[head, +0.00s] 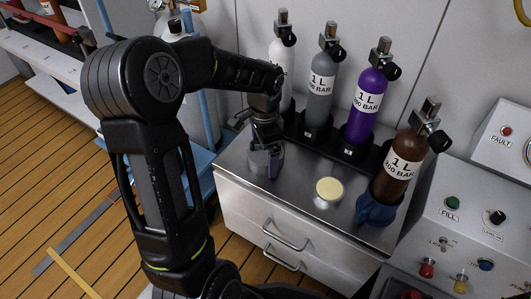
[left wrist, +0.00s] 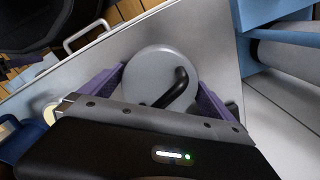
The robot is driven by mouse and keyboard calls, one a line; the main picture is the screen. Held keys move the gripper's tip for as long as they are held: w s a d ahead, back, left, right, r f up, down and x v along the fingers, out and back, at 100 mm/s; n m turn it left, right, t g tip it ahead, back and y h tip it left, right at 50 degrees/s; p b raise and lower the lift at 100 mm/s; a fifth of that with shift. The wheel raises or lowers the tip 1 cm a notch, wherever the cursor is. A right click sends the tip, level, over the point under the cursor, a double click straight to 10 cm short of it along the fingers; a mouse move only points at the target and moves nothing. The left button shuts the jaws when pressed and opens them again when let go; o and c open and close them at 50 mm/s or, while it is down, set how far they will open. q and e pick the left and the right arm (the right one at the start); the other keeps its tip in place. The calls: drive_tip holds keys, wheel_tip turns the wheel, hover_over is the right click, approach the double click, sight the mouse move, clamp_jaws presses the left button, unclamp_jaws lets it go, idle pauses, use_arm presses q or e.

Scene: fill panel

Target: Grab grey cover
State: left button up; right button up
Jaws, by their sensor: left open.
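The grey cover (left wrist: 160,62) is a round grey disc with a dark bent handle, lying on the metal cabinet top (left wrist: 215,30) in the left wrist view. My left gripper (left wrist: 160,80) is open, with one purple finger on each side of the disc; I cannot tell whether they touch it. In the head view my left gripper (head: 266,165) points down at the left part of the cabinet top and mostly hides the cover (head: 256,170). My right gripper is in neither view.
A cream round disc (head: 329,188) lies right of the gripper. White, grey (head: 319,90), purple (head: 366,105) and brown (head: 403,165) cylinders stand behind and right. A control panel (head: 455,225) is at the right.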

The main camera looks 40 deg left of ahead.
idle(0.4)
use_arm(q)
drive_tip(key=c, duration=1.3)
